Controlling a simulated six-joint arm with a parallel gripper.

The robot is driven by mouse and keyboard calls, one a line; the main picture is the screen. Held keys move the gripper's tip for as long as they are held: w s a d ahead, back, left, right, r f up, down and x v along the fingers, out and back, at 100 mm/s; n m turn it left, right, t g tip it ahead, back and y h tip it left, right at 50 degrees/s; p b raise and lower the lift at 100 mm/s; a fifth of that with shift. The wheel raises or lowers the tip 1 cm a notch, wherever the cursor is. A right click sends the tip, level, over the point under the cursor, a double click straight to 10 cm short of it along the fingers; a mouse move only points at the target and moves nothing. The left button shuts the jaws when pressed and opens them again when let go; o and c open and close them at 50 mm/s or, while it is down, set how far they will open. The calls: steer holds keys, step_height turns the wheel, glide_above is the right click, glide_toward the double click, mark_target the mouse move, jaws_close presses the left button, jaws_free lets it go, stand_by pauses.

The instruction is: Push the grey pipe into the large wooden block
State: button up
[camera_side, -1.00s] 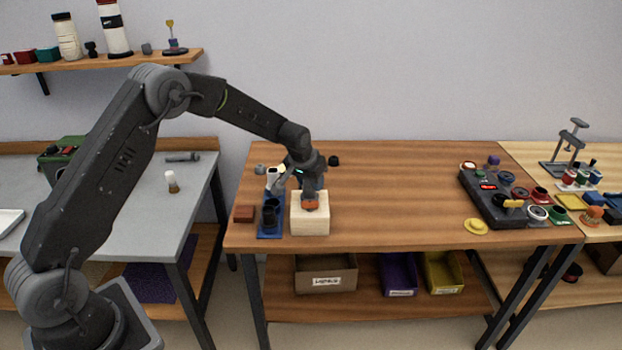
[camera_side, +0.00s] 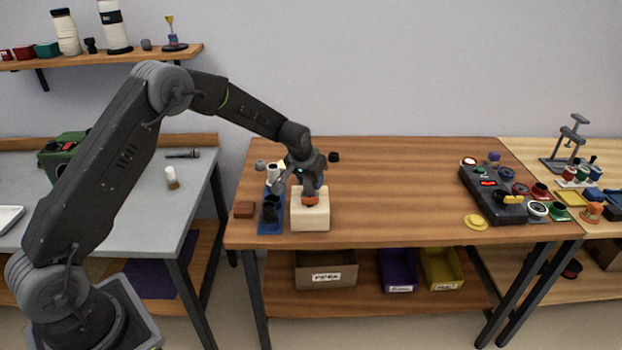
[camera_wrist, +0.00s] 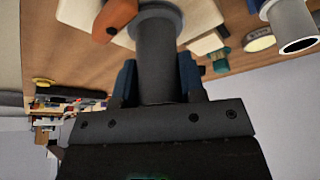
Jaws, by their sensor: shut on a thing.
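The large wooden block (camera_side: 310,217) is pale and stands near the front left of the middle table. My gripper (camera_side: 312,182) is over it, pointing down. In the wrist view my gripper (camera_wrist: 157,85) has its blue fingers shut on the grey pipe (camera_wrist: 158,58). The pipe's far end, with a wider grey ring, is at the block (camera_wrist: 195,12). I cannot tell how deep the pipe sits. An orange part (camera_wrist: 113,20) is beside the pipe; in the side view it shows on top of the block (camera_side: 310,201).
Left of the block, a blue holder (camera_side: 270,229) carries a dark pipe (camera_side: 269,209) and a white pipe (camera_side: 272,174). A brown-red block (camera_side: 244,209) lies left of it. A dark control box (camera_side: 490,195) stands at the right. The table's middle is clear.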

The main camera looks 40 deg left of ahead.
steer(key=shift+f, duration=0.1)
steer(key=o, duration=1)
steer(key=shift+c, duration=0.2)
steer(key=shift+r, duration=3.8)
